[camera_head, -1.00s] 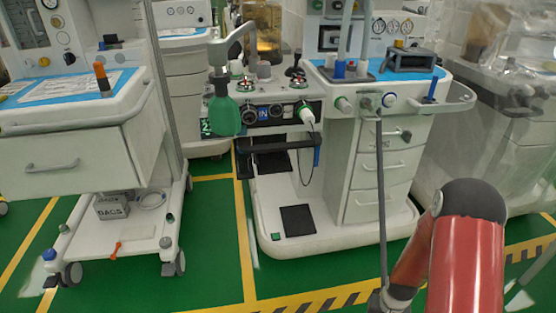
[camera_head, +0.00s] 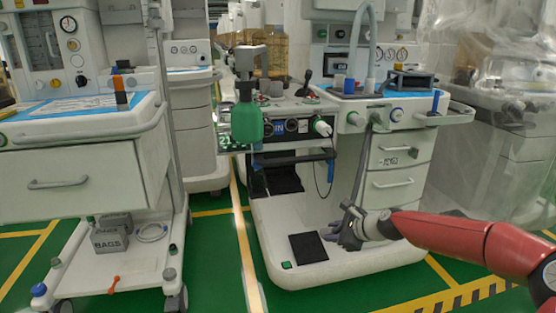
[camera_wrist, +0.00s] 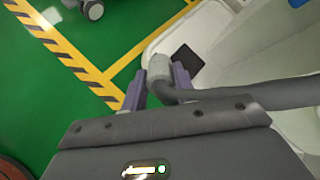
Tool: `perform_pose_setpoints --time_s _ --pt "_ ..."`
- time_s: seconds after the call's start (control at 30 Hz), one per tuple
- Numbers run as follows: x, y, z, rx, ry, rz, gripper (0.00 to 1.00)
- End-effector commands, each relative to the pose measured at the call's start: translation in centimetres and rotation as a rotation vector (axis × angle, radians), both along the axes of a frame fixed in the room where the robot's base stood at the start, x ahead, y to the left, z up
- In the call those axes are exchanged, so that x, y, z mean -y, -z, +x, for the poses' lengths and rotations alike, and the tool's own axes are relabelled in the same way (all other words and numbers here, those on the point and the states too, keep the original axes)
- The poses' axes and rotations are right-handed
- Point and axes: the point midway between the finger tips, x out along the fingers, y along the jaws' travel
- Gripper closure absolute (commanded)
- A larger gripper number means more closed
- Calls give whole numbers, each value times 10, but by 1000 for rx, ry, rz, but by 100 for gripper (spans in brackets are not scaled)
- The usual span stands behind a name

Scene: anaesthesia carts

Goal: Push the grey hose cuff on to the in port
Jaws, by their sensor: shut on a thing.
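My gripper (camera_head: 342,236) is low in front of the middle cart's base in the head view. In the wrist view its two purple fingers (camera_wrist: 159,84) are shut on the grey hose cuff (camera_wrist: 158,67), whose end points away from the gripper. The dark grey hose (camera_wrist: 245,93) bends off to the right from the cuff. In the head view the hose (camera_head: 362,170) runs up to the cart's front edge. The blue IN label (camera_head: 278,127) sits between two round black fittings on the cart's front panel, above and left of my gripper. The cuff is well apart from them.
A green bottle (camera_head: 246,122) hangs left of the IN label. A black bar (camera_head: 292,158) juts out below the panel, and a white fitting (camera_head: 322,128) is to the right. Another cart (camera_head: 80,185) stands at left, with open green floor between.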

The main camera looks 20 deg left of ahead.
Motion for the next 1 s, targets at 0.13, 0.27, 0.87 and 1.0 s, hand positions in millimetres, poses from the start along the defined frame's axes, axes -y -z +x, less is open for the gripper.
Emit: perform_pose_setpoints --time_s 0.13,0.27,0.87,1.0 --pt "-34 -37 0 79 160 95 93" --pt "-57 -70 -2 147 274 160 93" --pt "-127 -195 -36 362 481 364 93" --pt "-137 -223 -48 398 488 400 93"
